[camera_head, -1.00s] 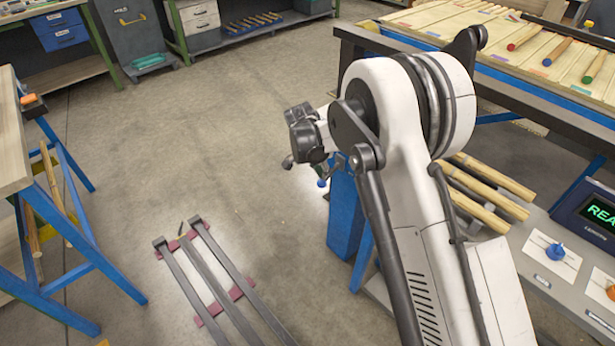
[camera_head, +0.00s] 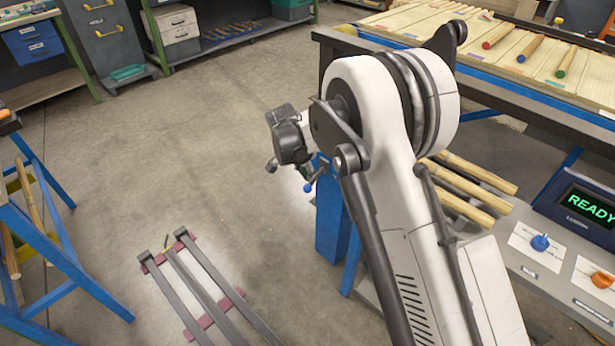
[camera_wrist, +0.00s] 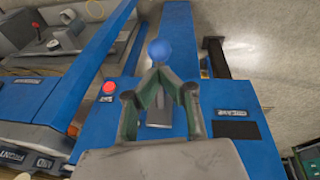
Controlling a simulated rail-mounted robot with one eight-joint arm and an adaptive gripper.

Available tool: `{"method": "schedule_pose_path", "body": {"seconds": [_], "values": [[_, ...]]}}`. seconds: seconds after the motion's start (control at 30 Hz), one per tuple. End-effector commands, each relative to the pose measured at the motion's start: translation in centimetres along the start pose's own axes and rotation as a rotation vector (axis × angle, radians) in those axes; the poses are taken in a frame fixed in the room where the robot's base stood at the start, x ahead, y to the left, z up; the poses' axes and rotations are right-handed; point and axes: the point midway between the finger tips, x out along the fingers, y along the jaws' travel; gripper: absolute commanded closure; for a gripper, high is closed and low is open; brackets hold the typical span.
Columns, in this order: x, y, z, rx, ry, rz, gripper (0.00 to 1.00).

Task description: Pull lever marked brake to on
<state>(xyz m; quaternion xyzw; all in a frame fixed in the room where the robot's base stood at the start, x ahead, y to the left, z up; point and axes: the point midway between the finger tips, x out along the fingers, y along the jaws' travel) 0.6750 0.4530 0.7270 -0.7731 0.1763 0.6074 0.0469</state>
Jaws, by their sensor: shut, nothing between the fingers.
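In the wrist view, a lever with a round blue knob (camera_wrist: 160,51) stands just beyond my fingertips, over a blue panel (camera_wrist: 205,95). My gripper (camera_wrist: 160,75) is shut with nothing between its fingers; its tips meet right below the knob in the picture. I cannot tell if they touch it. A grey plate (camera_wrist: 160,117) shows between the fingers. A small label (camera_wrist: 231,113) on the panel is too blurred to read, so the brake marking is not confirmed. In the head view, the blue knob (camera_head: 308,188) shows small beside my wrist; the fingers are mostly hidden.
A red button (camera_wrist: 108,88) sits left on the panel. In the head view, a workbench (camera_head: 345,45) with turned sticks stands behind my arm. A display reading READY (camera_head: 590,205) and blue and orange dials are at the right. A floor rack (camera_head: 200,262) lies lower left; open floor surrounds it.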

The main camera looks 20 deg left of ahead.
Motion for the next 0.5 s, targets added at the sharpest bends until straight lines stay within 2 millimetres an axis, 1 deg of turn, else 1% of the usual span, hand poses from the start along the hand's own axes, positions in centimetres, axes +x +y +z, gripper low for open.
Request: {"method": "schedule_pose_path", "body": {"seconds": [0.17, 0.27, 0.4, 0.5], "values": [[-0.5, 0.1, -0.4, 0.001, 0.000, 0.000, 1.00], [-1.3, 0.2, -1.3, 0.003, 0.000, 0.001, 1.00], [-3.3, 0.5, -3.2, 0.006, -0.001, 0.002, 1.00], [-5.5, 0.4, -2.8, 0.003, 0.000, 0.001, 1.00]]}}
